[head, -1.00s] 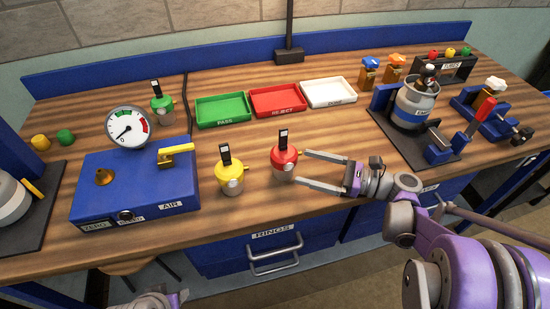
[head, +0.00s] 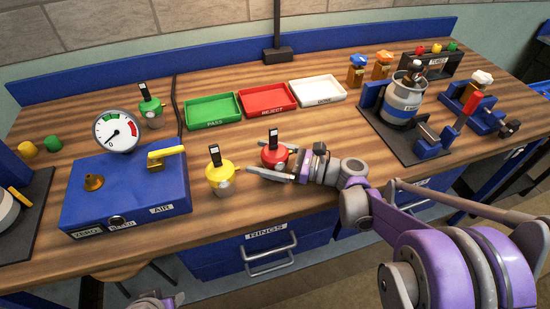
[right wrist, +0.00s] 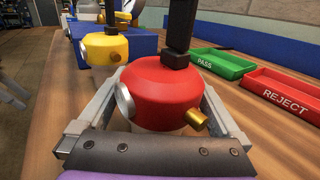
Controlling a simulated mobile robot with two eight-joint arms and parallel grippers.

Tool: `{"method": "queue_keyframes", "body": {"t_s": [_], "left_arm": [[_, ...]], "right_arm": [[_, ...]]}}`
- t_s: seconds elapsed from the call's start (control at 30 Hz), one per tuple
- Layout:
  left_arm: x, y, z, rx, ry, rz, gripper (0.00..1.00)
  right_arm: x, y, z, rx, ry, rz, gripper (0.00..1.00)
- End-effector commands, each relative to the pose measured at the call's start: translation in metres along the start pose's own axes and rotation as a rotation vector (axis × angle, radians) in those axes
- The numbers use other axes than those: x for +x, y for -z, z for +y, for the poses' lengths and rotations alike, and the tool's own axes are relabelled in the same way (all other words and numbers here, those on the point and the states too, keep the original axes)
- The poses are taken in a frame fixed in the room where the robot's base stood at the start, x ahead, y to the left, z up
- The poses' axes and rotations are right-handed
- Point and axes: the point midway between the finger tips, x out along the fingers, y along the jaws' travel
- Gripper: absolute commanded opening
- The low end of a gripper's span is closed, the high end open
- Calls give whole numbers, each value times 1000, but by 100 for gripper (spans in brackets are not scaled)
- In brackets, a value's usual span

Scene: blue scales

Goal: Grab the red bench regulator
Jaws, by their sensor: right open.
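The red bench regulator (head: 275,154) stands upright on the wooden bench, with a black post on top. In the right wrist view its red cap (right wrist: 163,90) fills the middle, with a round gauge on one side and a brass fitting on the other. My right gripper (head: 270,162) is open around it, one finger on each side; I cannot tell whether either finger touches it. The regulator's lower body is mostly hidden by the gripper. My left gripper (head: 158,302) is only partly in view at the bottom edge, and its jaws cannot be made out.
A yellow regulator (head: 222,176) stands close to the left, and a green one (head: 150,108) farther back. A blue air box (head: 120,200) with a gauge is at left. Green (head: 212,124), red (head: 267,112) and white trays (head: 318,103) lie behind. Bare wood shows to the right.

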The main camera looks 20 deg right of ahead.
Motion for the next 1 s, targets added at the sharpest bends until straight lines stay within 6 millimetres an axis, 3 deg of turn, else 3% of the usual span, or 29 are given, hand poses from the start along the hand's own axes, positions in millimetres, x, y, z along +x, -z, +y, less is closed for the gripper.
{"method": "queue_keyframes", "body": {"t_s": [0.07,0.6,0.87,1.0], "left_arm": [[0,0,0,0,0,0,50],[0,0,0,0,0,0,50],[-1,0,0,0,0,0,50],[-5,2,0,0,0,2,50]], "right_arm": [[0,0,0,0,0,0,98],[0,0,0,0,0,0,1],[0,-2,0,0,0,-1,0],[0,-18,0,0,0,-1,0]]}}
